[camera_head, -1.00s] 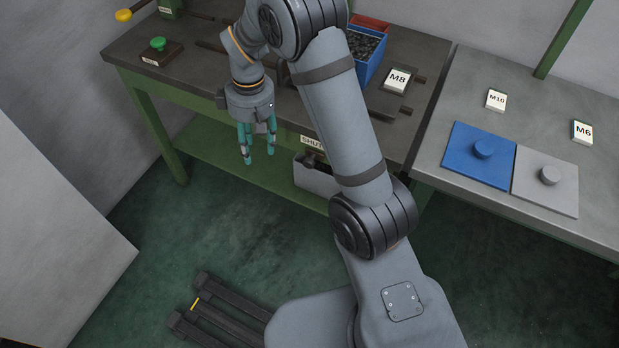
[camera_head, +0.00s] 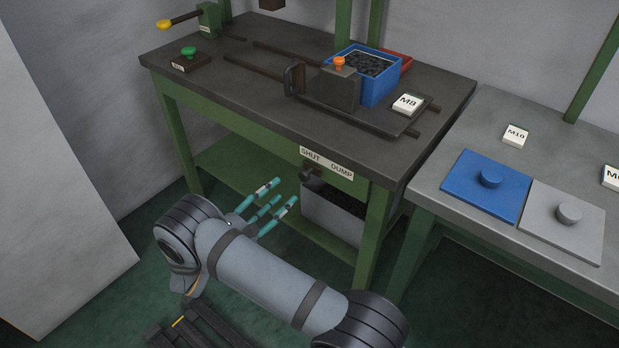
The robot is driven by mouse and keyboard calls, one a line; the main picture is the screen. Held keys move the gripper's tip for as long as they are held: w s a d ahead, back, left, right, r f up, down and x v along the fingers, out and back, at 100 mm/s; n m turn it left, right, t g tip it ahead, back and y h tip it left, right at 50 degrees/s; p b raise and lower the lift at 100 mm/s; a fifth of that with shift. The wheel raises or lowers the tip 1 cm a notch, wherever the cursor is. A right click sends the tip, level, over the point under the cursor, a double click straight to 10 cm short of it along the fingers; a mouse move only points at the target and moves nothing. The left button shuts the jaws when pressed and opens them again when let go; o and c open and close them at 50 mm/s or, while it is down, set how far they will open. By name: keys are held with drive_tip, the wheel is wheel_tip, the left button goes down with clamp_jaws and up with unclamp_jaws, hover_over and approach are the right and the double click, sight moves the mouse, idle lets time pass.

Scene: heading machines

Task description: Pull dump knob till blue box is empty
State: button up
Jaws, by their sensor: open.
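The blue box (camera_head: 378,87) stands on the dark workbench and holds a heap of small dark pieces. A dark knob (camera_head: 308,174) sits under the bench's front edge, below the "SHUT DUMP" label (camera_head: 326,163), nearer its "SHUT" end. My gripper (camera_head: 266,207) has teal fingers spread open and empty. It is in front of the bench, left of and below the knob, and apart from it. A grey bin (camera_head: 334,220) with dark contents stands on the lower shelf below the knob.
The dark workbench (camera_head: 220,80) carries a green button (camera_head: 188,52), a yellow-ended lever (camera_head: 164,24), an orange knob (camera_head: 339,62) and an M8 block (camera_head: 408,103). A grey side table (camera_head: 440,205) holds blue (camera_head: 486,185) and grey lids (camera_head: 562,222). A white panel (camera_head: 50,190) stands left.

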sight(302, 176)
drive_tip(key=x, duration=1)
drive_tip(key=shift+d+r+p, duration=0.1)
drive_tip(key=shift+d+p, duration=0.15)
drive_tip(key=shift+p, duration=0.05)
drive_tip(key=shift+c, duration=1.1)
clamp_jaws()
drive_tip(key=shift+r, duration=0.1)
